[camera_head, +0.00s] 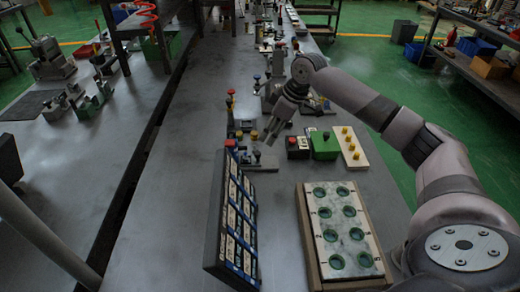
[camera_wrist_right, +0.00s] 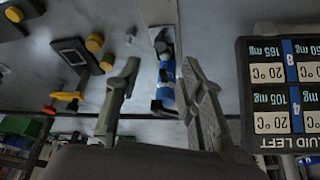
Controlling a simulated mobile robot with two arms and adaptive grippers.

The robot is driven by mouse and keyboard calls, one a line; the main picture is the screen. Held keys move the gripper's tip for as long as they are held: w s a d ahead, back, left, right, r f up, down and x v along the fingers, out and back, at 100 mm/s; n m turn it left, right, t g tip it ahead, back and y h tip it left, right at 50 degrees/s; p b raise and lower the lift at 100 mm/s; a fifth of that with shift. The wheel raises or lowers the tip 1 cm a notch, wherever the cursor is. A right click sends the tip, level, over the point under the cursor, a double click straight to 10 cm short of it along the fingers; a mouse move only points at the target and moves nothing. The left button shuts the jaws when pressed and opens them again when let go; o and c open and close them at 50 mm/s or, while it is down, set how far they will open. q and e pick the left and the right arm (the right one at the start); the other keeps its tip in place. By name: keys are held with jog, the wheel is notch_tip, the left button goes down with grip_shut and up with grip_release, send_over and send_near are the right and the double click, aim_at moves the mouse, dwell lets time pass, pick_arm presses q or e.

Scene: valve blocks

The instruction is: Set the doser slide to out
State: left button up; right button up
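My right gripper (camera_head: 268,136) reaches down over the bench among small valve devices in the head view. In the right wrist view my right gripper (camera_wrist_right: 160,66) has its two fingers wide apart. A small device with a blue cylindrical body (camera_wrist_right: 167,84) on a light metal strip shows in the gap between the fingers; I cannot tell whether either finger touches it. I cannot tell for sure whether this is the doser, and the position of its slide is not readable. My left gripper is not in view.
A label board (camera_head: 236,222) stands nearest on the bench; it also shows in the wrist view (camera_wrist_right: 250,62). A tray with green-rimmed holes (camera_head: 312,188), a green box (camera_head: 324,146) and a panel with yellow knobs (camera_head: 358,158) lie rightward. Bench left of the board is clear.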

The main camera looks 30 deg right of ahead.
aim_at(259, 153)
jog(key=x, duration=0.9)
jog(key=shift+c, duration=0.3)
grip_shut()
jog(key=shift+s+d+r+p, duration=0.1)
jog(key=shift+p, duration=0.2)
